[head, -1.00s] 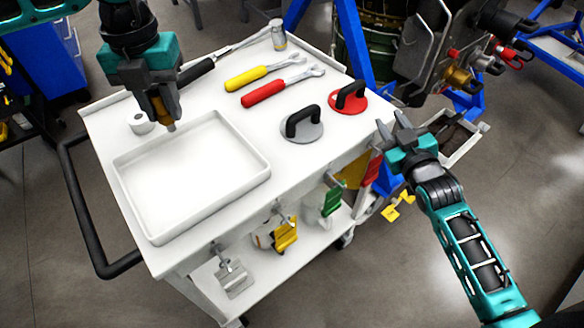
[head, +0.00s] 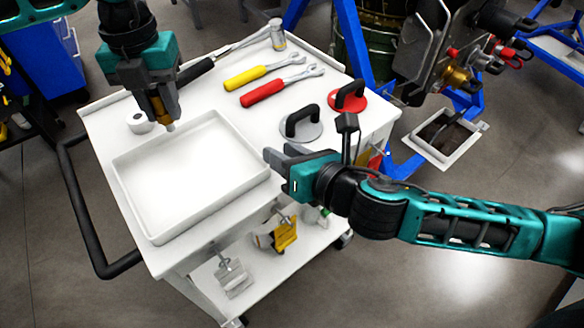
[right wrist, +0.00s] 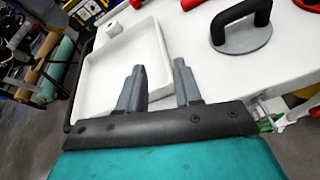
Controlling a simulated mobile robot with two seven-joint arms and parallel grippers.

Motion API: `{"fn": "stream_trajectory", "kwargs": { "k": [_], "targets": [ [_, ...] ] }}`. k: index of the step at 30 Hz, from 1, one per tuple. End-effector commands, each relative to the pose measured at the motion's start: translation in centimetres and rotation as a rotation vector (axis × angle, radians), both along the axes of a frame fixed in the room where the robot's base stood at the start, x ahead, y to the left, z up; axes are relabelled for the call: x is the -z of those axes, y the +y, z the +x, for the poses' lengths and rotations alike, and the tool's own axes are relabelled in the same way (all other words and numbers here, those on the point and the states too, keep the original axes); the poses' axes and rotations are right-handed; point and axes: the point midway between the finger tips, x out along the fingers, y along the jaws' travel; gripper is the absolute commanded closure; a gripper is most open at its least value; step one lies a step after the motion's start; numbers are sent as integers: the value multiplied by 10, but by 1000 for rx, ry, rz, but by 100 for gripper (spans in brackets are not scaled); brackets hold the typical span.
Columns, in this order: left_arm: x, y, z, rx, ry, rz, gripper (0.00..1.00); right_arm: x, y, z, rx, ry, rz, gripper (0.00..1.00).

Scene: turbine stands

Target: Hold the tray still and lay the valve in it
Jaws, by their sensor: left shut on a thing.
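The white rectangular tray (head: 207,203) lies empty on the near left part of the white cart top, and it also shows in the right wrist view (right wrist: 92,97). A brass fitting with red parts (head: 458,77) on equipment at upper right may be the valve; I cannot tell surely.
A grey disc with a black handle (head: 302,130) and a red one (head: 348,102) stand right of the tray. Yellow (head: 246,78) and red (head: 262,92) wrenches lie behind. A white roll (head: 140,122) stands by the tray.

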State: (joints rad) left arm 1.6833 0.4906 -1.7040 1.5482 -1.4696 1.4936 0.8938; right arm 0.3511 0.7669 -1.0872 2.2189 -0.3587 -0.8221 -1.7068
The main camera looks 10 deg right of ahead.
Motion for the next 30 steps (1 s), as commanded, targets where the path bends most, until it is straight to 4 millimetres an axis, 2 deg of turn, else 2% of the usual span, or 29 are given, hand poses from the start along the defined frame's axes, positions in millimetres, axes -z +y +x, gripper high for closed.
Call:
{"fn": "stream_trajectory", "kwargs": {
  "k": [3,6,11,14,24,30],
  "targets": [
    [0,0,0,0,-1,0,100,5,-3,-15,-57,-52,-165,66],
    [0,0,0,0,-1,0,100,9,-5,-23,-84,-76,-248,66],
    [0,0,0,0,-1,0,100,13,-4,-22,-98,-90,-294,66],
    [0,0,0,0,-1,0,100,17,1,-13,-99,-91,-293,66],
    [0,0,0,0,-1,0,100,41,27,39,-97,-90,-291,66],
    [0,0,0,0,-1,0,100,51,38,61,-98,-89,-290,66]
  ]
}}
